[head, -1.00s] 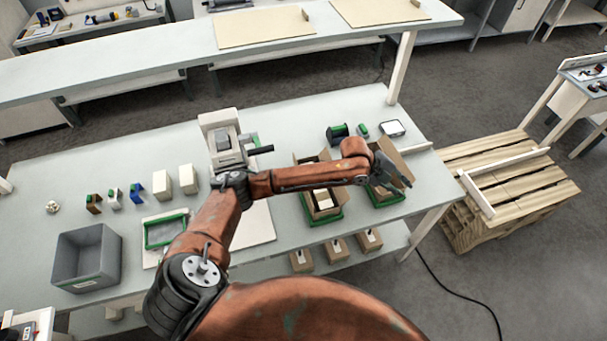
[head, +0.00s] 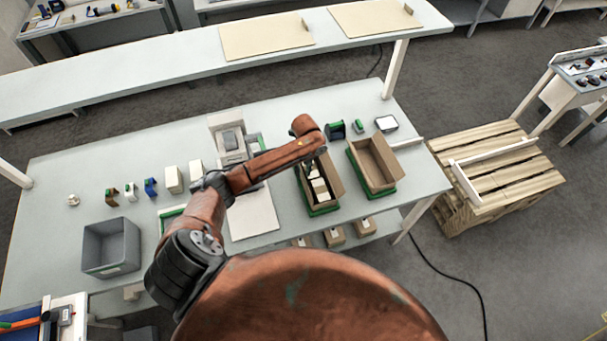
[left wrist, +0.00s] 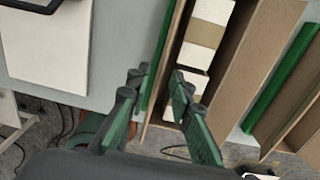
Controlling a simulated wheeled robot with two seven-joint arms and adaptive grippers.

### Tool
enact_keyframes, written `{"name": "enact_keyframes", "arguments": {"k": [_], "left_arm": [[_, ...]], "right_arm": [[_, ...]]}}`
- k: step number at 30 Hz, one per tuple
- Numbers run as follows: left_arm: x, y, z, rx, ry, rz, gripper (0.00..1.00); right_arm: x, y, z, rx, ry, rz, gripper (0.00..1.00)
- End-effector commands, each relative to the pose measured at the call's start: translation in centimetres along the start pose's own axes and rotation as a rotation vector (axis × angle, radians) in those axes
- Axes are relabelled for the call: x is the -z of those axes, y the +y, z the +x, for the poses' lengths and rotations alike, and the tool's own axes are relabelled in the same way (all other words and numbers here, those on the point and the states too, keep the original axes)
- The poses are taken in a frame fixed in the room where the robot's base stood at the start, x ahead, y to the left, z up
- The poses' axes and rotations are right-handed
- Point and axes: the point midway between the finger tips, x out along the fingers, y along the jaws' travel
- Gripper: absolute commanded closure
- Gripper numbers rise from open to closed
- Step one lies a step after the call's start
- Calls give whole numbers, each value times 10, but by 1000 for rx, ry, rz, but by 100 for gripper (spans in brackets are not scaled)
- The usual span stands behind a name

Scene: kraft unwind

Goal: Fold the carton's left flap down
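A brown carton (head: 337,180) with white boxes (head: 319,187) inside stands in a green tray near the table's front right. My left gripper is over its left side, mostly hidden by my arm in the head view. In the left wrist view, the left gripper (left wrist: 160,78) is open. Its two fingers are apart, on either side of the carton's thin left edge (left wrist: 171,62) as seen from above; I cannot tell whether they touch it. A wide brown flap (left wrist: 232,62) stands along the carton's right side. My right gripper is not in view.
A second, empty open carton (head: 371,168) stands close to the right in its own green tray. A white machine (head: 226,125), a pale board (head: 252,216) and a grey bin (head: 111,247) are to the left. A green spool (head: 335,130) stands behind the cartons.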

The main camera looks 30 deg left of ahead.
Motion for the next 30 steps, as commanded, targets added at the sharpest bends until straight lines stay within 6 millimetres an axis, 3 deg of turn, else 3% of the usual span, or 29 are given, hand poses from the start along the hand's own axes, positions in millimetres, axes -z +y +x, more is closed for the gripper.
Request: {"name": "enact_keyframes", "arguments": {"k": [7,17,27,30], "left_arm": [[0,0,29,0,0,0,80],[0,-1,35,2,-2,0,80],[0,-1,34,1,-2,0,100],[0,-1,34,2,-2,0,100]], "right_arm": [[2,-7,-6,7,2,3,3],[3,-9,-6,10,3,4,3],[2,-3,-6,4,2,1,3],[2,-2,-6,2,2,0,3]]}}
